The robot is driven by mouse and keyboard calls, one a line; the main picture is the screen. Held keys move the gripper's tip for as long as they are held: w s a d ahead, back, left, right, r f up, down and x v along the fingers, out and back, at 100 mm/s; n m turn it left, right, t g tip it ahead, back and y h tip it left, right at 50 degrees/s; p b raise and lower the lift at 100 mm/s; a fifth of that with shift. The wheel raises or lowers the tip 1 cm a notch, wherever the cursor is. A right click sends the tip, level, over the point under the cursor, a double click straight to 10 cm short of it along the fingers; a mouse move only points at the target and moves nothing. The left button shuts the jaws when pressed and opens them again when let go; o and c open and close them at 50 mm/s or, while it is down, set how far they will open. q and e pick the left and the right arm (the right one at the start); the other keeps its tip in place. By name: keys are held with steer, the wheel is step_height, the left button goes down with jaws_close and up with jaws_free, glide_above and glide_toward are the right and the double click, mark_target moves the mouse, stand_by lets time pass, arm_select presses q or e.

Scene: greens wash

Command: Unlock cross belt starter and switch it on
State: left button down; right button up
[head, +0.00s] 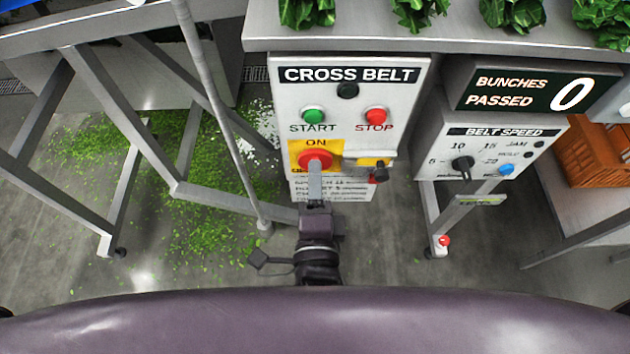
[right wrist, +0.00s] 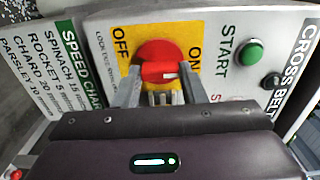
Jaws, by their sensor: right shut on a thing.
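The white CROSS BELT starter panel (head: 412,88) faces me in the head view. Its red rotary switch (head: 315,158) sits on a yellow plate with ON at the top. My right gripper (head: 316,185) reaches up to the switch from below. In the right wrist view the fingers stand on both sides of the red switch handle (right wrist: 158,71) and are shut on it. The white mark on the handle lies at its right end, the ON side. The green START button (head: 313,115) and red STOP button (head: 376,115) are uncovered. My left gripper is out of view.
A small dark fitting (head: 380,172) hangs right of the switch; I cannot tell whether it is a lock. The dark lamp (head: 347,91) looks unlit. The belt speed box (head: 500,150) and a display (head: 530,92) reading 0 stand at the right. Metal legs stand left.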

stand_by(0.5)
steer(key=o, duration=1)
